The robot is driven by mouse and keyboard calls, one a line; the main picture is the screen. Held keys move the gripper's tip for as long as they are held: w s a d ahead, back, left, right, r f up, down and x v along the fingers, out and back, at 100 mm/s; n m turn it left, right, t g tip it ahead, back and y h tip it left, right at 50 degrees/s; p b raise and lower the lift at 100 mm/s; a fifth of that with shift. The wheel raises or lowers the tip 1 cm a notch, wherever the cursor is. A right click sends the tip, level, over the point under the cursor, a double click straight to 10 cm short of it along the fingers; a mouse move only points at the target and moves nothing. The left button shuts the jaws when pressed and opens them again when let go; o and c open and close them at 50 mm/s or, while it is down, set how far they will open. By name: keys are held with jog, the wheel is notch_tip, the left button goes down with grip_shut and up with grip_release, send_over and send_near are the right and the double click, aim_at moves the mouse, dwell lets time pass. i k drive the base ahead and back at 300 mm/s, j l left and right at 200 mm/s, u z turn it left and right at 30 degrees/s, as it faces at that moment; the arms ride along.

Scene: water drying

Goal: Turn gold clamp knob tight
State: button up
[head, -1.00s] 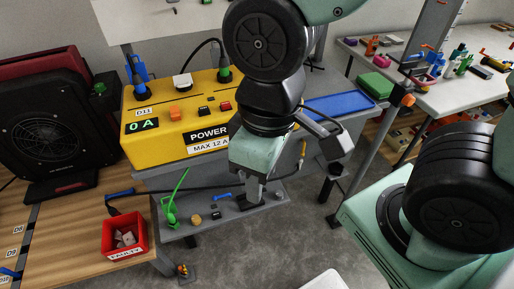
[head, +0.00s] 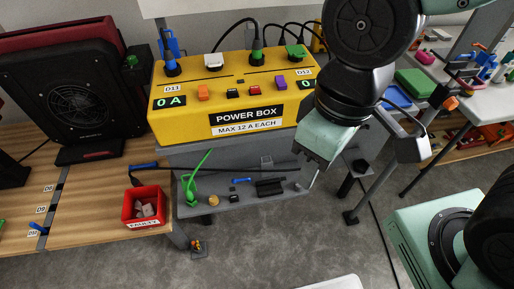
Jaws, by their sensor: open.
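A small gold knob (head: 213,200), likely the clamp knob, sits on the grey lower shelf (head: 235,206) below the yellow power box. It is just right of a bright green upright lever (head: 193,182). A small blue piece (head: 240,181) and a dark block (head: 270,187) are to its right on the shelf. My gripper (head: 309,178) hangs at the shelf's right end, well right of the gold knob and apart from it. It is open, its fingertips small and partly hidden by the pale green hand. I see nothing held.
The yellow power box (head: 180,125) stands above the shelf, with plugs and cables on top. A red bin (head: 149,225) labelled faulty stands on the wooden bench (head: 85,190) at left. A black fan unit (head: 80,100) is behind it. Grey floor (head: 270,250) is open in front.

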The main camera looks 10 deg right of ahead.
aim_at(214, 201)
jog(key=k+j+u, duration=0.1)
jog(key=j+u, duration=0.6)
jog(key=j, duration=0.2)
jog(key=j+u, duration=0.35)
jog(key=j, duration=0.15)
